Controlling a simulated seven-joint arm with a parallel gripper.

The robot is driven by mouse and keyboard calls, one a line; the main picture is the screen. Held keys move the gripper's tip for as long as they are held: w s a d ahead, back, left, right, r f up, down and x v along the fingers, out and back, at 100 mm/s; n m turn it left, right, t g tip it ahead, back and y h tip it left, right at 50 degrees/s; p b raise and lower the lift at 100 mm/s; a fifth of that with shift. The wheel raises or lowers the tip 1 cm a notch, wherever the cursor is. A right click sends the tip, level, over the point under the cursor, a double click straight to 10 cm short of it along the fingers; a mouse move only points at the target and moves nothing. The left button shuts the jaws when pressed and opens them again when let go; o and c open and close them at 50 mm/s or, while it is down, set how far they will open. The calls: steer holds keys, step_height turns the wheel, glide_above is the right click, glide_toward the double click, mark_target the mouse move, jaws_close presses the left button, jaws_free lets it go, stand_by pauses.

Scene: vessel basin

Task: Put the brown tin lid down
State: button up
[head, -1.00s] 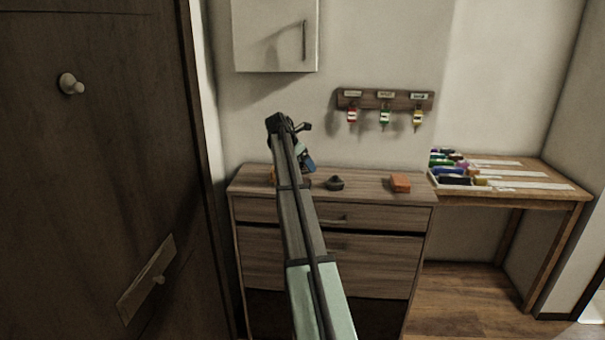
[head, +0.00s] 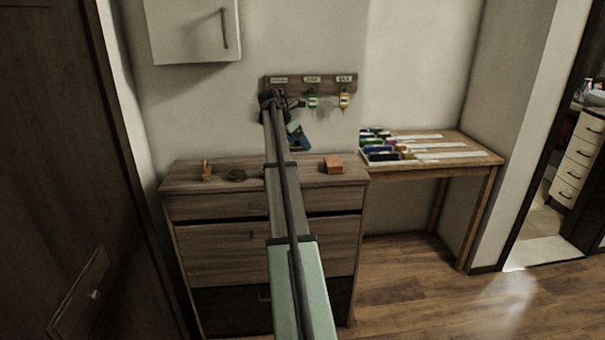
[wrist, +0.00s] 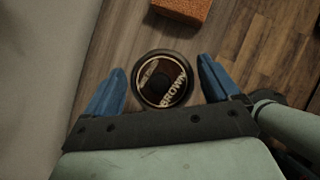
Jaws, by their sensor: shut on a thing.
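The brown tin lid (wrist: 163,78) is a dark round disc with "BROWN" lettered on it. In the wrist view it sits between the blue fingers of my gripper (wrist: 163,80), which is shut on it. In the head view my gripper (head: 299,137) is over the dresser top (head: 190,182), left of an orange block (head: 333,165). The lid cannot be made out in the head view. The block also shows at the top edge of the wrist view (wrist: 182,8). Whether the lid touches the dresser top is unclear.
A dark round item (head: 236,175) and a small orange-brown item (head: 207,171) stand on the dresser's left part. A key rack (head: 311,84) hangs on the wall behind. A desk (head: 470,150) at right holds several coloured items. A cabinet (head: 193,30) hangs upper left.

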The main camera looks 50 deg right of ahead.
mark_target(291, 150)
steer(key=shift+s+d+f+m, duration=0.1)
steer(key=shift+s+d+m, duration=0.2)
steer(key=shift+s+d, duration=0.5)
steer(key=shift+s+a+m+g, duration=0.4)
steer(key=shift+a+m, duration=0.05)
steer(key=shift+m, duration=0.15)
steer(key=shift+f, duration=5)
steer(key=shift+f, duration=0.1)
steer(key=o, duration=0.7)
steer(key=shift+o, duration=0.2)
steer(key=v, duration=1.2)
steer(key=shift+d+r, duration=0.2)
steer(key=shift+r, duration=0.05)
